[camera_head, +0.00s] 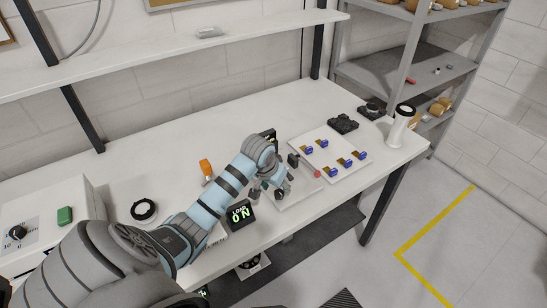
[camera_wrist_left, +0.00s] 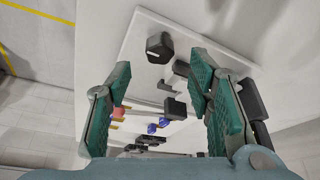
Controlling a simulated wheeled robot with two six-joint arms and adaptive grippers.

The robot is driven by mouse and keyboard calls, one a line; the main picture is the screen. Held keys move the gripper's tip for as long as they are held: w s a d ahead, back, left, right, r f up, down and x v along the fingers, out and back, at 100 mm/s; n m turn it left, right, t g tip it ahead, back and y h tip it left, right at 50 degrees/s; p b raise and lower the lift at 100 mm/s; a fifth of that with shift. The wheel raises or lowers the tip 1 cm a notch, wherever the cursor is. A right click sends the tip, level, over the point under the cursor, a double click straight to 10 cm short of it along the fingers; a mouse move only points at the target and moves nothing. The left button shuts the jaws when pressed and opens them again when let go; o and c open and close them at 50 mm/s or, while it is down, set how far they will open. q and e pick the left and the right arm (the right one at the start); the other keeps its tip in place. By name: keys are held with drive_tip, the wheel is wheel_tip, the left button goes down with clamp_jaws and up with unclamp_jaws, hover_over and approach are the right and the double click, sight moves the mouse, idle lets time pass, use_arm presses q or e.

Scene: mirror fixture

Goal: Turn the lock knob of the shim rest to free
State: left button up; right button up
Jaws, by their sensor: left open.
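A white fixture plate (camera_head: 300,199) lies on the bench near its front edge; it also shows in the left wrist view (camera_wrist_left: 137,35). A black faceted knob (camera_wrist_left: 159,46) stands on the plate in the left wrist view, probably the lock knob. Its setting cannot be read. My left gripper (camera_head: 274,192) is over the plate in the head view. In the left wrist view the green-padded fingers (camera_wrist_left: 165,105) are spread, with the knob ahead of the gap between them and not gripped. Black blocks (camera_wrist_left: 175,108) also show on the plate. My right gripper is out of view.
A display (camera_head: 240,214) reading "LOAD ON" stands close to my left forearm. A white tray (camera_head: 338,143) with several blue-and-brown parts is to the right.

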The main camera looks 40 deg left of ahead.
use_arm(q)
drive_tip(key=v, duration=0.7)
drive_tip(key=shift+r, duration=0.4)
drive_tip(key=shift+s, duration=0.15)
drive_tip(key=s+d+f+m, duration=0.2)
drive_tip(key=s+d+f, duration=0.6)
drive_tip(key=s+f, duration=0.2)
drive_tip(key=s+d+f+m, duration=0.1)
drive_tip(key=s+d, duration=0.1)
drive_tip(key=s, duration=0.4)
drive_tip(key=s+d+f, duration=0.1)
drive_tip(key=s+d, duration=0.2)
drive_tip(key=s, duration=0.4)
wheel_tip(320, 180, down, 22)
drive_tip(key=s+a+g+b, duration=0.2)
drive_tip(key=b, duration=0.1)
drive_tip(key=s+a+f+g+b, duration=0.1)
drive_tip(key=s+f+b, duration=0.1)
drive_tip(key=s+f, duration=1.2)
drive_tip(key=shift+f+n+b, duration=0.3)
drive_tip(key=shift+f+b, duration=0.1)
drive_tip(key=shift+f, duration=0.45)
